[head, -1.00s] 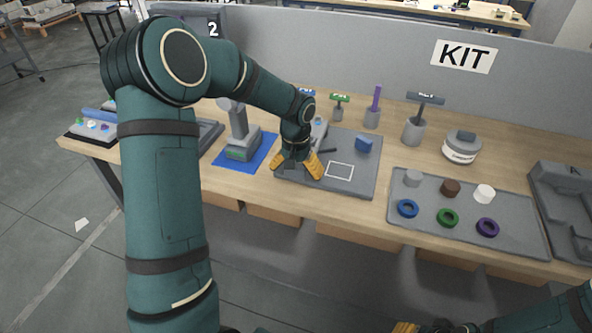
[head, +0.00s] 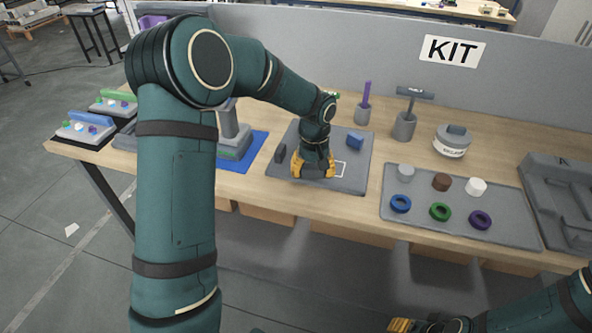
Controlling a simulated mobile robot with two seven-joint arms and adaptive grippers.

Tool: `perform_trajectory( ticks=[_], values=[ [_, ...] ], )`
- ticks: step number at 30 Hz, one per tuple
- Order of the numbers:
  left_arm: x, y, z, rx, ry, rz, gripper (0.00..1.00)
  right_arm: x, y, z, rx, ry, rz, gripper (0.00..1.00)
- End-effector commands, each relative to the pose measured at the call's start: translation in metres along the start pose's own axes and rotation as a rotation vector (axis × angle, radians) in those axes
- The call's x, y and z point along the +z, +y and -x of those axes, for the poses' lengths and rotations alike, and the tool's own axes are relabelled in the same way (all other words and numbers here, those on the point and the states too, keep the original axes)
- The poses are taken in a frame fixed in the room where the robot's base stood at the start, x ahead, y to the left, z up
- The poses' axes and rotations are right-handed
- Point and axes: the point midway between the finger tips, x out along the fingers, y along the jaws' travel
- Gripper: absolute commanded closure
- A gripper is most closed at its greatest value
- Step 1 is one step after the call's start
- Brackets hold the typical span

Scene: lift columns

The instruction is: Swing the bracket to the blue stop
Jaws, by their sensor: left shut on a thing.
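The grey base plate (head: 350,186) lies on the table with a white square outline on it. The blue stop (head: 355,142) stands on the plate's right part, right of my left gripper. My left gripper (head: 312,170) points down over the plate, its yellow fingers shut on a grey piece that I take to be the bracket (head: 310,173). The hand and wrist hide most of the bracket and its pivot. A gap shows between the hand and the blue stop. My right gripper (head: 428,325) is at the bottom edge, partly cut off; its jaw state is unclear.
A dark upright block (head: 280,153) stands on the plate's left part. A blue mat (head: 258,146) with a grey stand is to the left. A grey tray (head: 450,232) with rings and round pieces is to the right. Posts and a round tin (head: 452,141) stand behind.

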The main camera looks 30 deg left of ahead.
Motion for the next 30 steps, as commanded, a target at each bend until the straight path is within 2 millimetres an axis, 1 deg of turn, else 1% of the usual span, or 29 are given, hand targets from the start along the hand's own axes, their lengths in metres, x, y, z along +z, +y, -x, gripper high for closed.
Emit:
perform_trajectory(
  ticks=[1,3,8,15,21,24,30],
  values=[
    [-0.001,0.013,0.002,0.002,0.006,0.036,0.79,0.000,0.000,0.001,0.000,0.000,0.000,0.53],
    [-0.002,0.028,0.003,0.003,0.007,0.103,0.79,0.000,-0.001,0.002,0.000,0.000,0.000,0.53],
    [-0.008,0.061,0.004,0.003,0.006,0.256,0.79,0.001,-0.003,0.009,0.000,-0.003,0.000,0.53],
    [-0.026,0.104,0.004,0.003,0.005,0.475,0.79,0.002,-0.009,0.024,-0.001,-0.010,-0.001,0.53],
    [-0.043,0.131,0.004,0.004,0.005,0.624,0.79,0.003,-0.014,0.036,-0.001,-0.017,-0.002,0.53],
    [-0.050,0.140,0.004,0.004,0.005,0.680,0.79,0.004,-0.015,0.041,-0.001,-0.019,-0.003,0.53],
    [-0.061,0.151,0.003,0.004,0.004,0.756,0.79,0.001,-0.017,0.046,0.000,-0.013,-0.005,0.53]
  ],
)
